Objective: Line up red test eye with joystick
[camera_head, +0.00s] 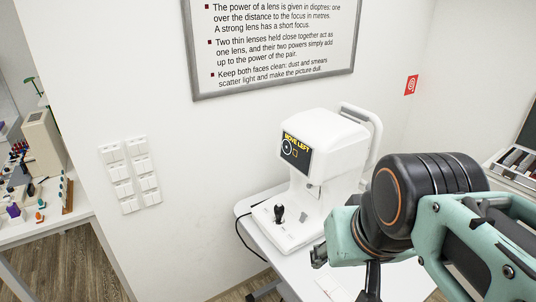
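A white eye-test machine (340,140) stands on a white table. Its dark screen (296,154) reads "MOVE LEFT" in yellow, above a pale ring and a small orange square; the two marks do not coincide. A black joystick (279,213) stands upright on the machine's base, at its front left. I cannot make out a red test eye; the machine's far side is hidden. My mint and black arm comes in from the right. What seems to be my gripper (318,255) shows only as a small dark part, right of the joystick and apart from it. Its fingers are unclear.
The white table (285,263) has bare room in front of the machine. A black cable hangs at its left edge. A wall poster (275,45), wall switches (130,175) and a red sign (411,85) are behind. A cluttered bench (40,232) stands at left, an open case (518,160) at right.

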